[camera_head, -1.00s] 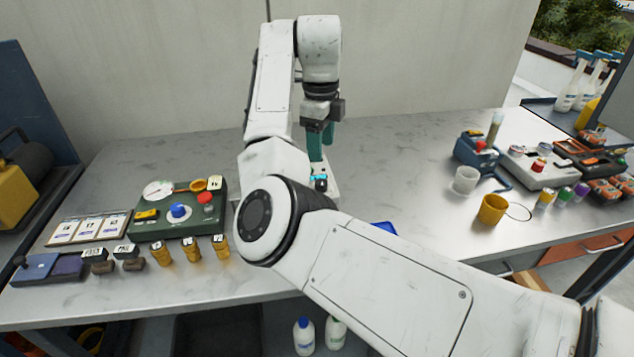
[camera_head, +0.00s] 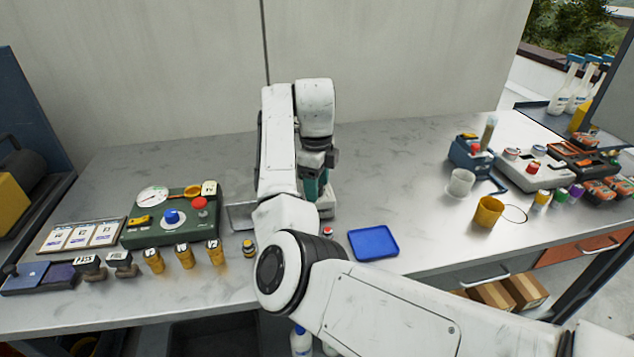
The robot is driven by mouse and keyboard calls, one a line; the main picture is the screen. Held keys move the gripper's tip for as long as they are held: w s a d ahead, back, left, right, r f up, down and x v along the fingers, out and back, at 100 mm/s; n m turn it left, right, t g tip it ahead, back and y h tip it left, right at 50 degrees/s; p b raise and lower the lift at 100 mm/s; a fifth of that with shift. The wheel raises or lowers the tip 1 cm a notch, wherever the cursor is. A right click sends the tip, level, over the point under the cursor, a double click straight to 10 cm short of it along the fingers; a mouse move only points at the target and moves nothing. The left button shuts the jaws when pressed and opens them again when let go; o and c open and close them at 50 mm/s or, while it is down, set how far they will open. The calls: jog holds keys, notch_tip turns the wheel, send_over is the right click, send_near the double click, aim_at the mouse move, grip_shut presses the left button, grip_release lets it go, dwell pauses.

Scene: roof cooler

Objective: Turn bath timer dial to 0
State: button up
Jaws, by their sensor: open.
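A green control box (camera_head: 142,237) stands at the left of the bench. It carries a blue knob (camera_head: 173,217) on a pale ring, a red button (camera_head: 200,204) and a white round gauge (camera_head: 153,195). No label shows which part is the bath timer dial, and I cannot read any setting. My gripper (camera_head: 325,160) is open and points down at the middle of the bench, right of the green box and apart from it. Its fingertips are hard to make out against a teal and white device (camera_head: 325,200) that my arm partly hides.
A blue tray (camera_head: 373,242) lies right of my arm. Several yellow weights (camera_head: 184,256) and black stamps (camera_head: 122,264) stand before the green box. A yellow cup (camera_head: 488,211), a white cup (camera_head: 461,182) and a blue device (camera_head: 468,155) stand at right.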

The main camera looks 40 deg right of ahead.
jog(key=shift+c, duration=0.2)
jog(key=c, duration=1)
jog(key=shift+r+p, duration=0.1)
jog(key=shift+p, duration=0.2)
